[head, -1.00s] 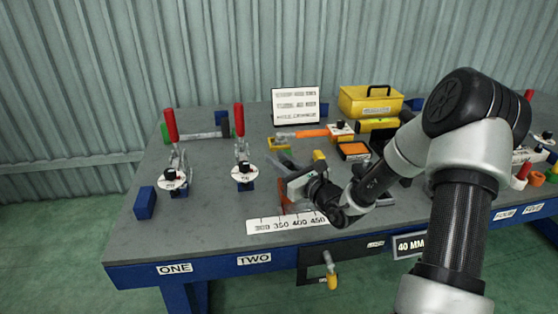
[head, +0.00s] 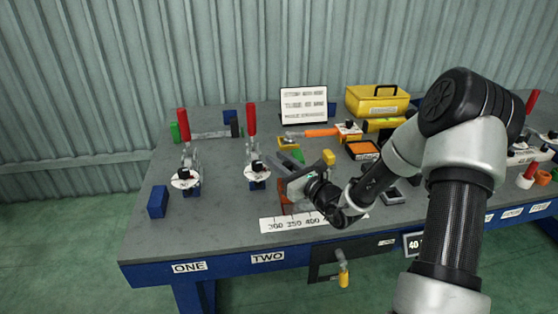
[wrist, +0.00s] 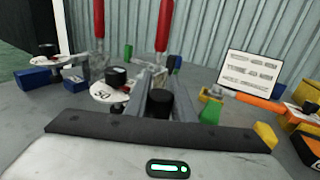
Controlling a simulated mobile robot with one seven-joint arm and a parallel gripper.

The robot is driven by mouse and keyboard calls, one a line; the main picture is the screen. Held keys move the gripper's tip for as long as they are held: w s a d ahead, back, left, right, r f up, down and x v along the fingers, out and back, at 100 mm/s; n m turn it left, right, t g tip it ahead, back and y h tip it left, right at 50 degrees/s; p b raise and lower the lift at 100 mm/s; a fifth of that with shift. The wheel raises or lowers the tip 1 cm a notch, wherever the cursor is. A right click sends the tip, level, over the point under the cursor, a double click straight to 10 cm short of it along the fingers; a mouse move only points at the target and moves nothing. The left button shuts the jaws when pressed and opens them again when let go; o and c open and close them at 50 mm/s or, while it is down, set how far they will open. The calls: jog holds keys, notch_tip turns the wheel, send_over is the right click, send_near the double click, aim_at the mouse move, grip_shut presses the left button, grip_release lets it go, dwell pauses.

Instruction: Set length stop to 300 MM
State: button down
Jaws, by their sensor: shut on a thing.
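The white length scale (head: 313,222) lies along the table's front edge, with 300, 350 and 400 readable from left to right. My gripper (head: 286,188) is behind the scale and low over the table. It is shut on the length stop, whose orange-red part (head: 285,200) shows under the gripper, roughly between the 300 and 350 marks. I cannot read its exact setting.
Two red-handled clamps with dials stand to the left, the nearer one (head: 253,150) close to the rails. A blue block (head: 157,201) is at the far left. An orange-handled tool (head: 320,132), a sign (head: 303,104) and a yellow toolbox (head: 377,101) are behind.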

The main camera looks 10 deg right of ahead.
jog(key=c, duration=1.5)
grip_release()
jog(key=shift+d, duration=0.1)
jog(key=p+v, duration=0.2)
jog(key=v, duration=1.5)
jog(key=shift+s, duration=0.2)
